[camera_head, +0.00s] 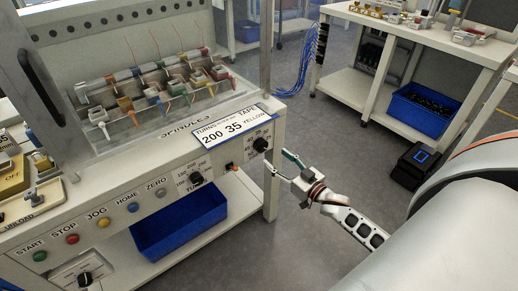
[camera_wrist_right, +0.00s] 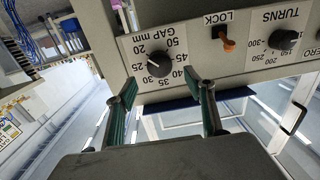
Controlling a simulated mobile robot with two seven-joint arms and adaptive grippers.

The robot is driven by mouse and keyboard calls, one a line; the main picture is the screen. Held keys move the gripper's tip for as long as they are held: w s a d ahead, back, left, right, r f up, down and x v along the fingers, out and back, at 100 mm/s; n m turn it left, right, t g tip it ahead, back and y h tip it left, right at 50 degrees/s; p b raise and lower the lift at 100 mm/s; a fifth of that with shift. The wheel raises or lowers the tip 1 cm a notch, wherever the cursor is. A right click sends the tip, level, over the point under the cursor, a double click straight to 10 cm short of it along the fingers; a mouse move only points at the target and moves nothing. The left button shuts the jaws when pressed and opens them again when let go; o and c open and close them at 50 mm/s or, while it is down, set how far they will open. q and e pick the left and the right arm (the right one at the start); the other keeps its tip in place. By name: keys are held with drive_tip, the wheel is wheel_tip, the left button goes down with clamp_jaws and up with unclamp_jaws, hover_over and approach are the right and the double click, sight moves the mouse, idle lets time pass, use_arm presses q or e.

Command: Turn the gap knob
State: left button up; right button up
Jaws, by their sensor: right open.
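The gap knob (camera_head: 260,144) is a small black round knob at the right end of the white machine's front panel. In the right wrist view the gap knob (camera_wrist_right: 159,63) sits inside a ring of numbers from 20 to 50 marked GAP mm; its exact setting is hard to read. My right gripper (camera_head: 281,163) is open and empty, just right of and below the knob in the head view. In the wrist view its green-padded fingers (camera_wrist_right: 160,84) are spread, pointing at the panel near the knob, with no contact visible. My left gripper is not in view.
A display card (camera_head: 231,124) above the knob reads turns 200, gap 35, tape yellow. The orange lock switch (camera_wrist_right: 228,42) and black turns knob (camera_wrist_right: 284,40) are beside the gap knob. A blue bin (camera_head: 180,222) stands below the panel.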

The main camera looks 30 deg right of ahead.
sight(263, 147)
drive_tip(key=shift+w+a+r+b, duration=0.1)
drive_tip(key=shift+w+b, duration=0.1)
drive_tip(key=shift+w, duration=1.1)
drive_tip(key=shift+w+a+f+b, duration=0.1)
drive_tip(key=shift+w+b, duration=0.05)
drive_tip(key=shift+w, duration=1.1)
drive_tip(key=shift+w+a+r+b, duration=0.1)
drive_tip(key=shift+w+b, duration=0.1)
drive_tip(key=shift+w, duration=1.1)
drive_tip(key=c, duration=1.1)
